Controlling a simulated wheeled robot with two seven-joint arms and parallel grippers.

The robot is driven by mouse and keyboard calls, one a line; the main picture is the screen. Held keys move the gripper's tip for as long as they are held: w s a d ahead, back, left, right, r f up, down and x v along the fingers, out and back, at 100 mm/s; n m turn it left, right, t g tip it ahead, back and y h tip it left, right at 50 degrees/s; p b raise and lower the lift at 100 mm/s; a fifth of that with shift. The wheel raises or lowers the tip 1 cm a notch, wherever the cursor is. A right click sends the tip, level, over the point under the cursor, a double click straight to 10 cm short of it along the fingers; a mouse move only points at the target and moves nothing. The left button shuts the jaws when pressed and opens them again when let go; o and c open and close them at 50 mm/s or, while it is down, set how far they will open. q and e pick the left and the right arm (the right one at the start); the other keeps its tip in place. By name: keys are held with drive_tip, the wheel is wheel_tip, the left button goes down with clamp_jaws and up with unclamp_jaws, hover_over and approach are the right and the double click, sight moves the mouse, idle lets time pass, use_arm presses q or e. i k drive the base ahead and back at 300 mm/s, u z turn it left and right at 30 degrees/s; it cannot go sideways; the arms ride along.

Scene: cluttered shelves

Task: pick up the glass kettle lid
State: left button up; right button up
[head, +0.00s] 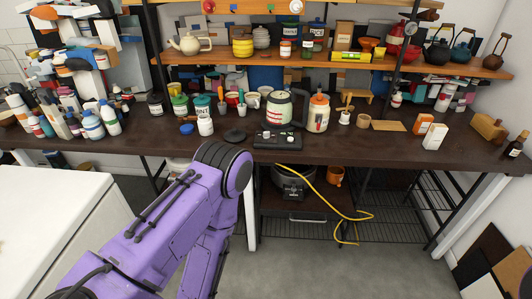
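I cannot make out a glass kettle lid for certain. A pale green kettle-like vessel (279,108) stands on a black box with knobs (277,138) at the middle of the dark counter. A clear vessel with an orange top (316,113) stands just right of it. A flat dark disc (235,136) lies on the counter to the left of the box, and a small blue cap (187,129) lies further left. A purple arm of mine rises from the lower left and bends near the counter's front edge. Neither gripper shows.
The dark counter (400,153) is crowded along its back with jars, bottles and boxes. A white teapot (189,43) and several kettles stand on the wooden shelf above. A yellow cable (325,197) hangs below the front edge. A white surface (45,215) is at lower left.

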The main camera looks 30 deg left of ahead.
sight(234, 135)
drive_tip(key=u, duration=1.05)
drive_tip(key=i, duration=0.95)
drive_tip(key=u, duration=0.15)
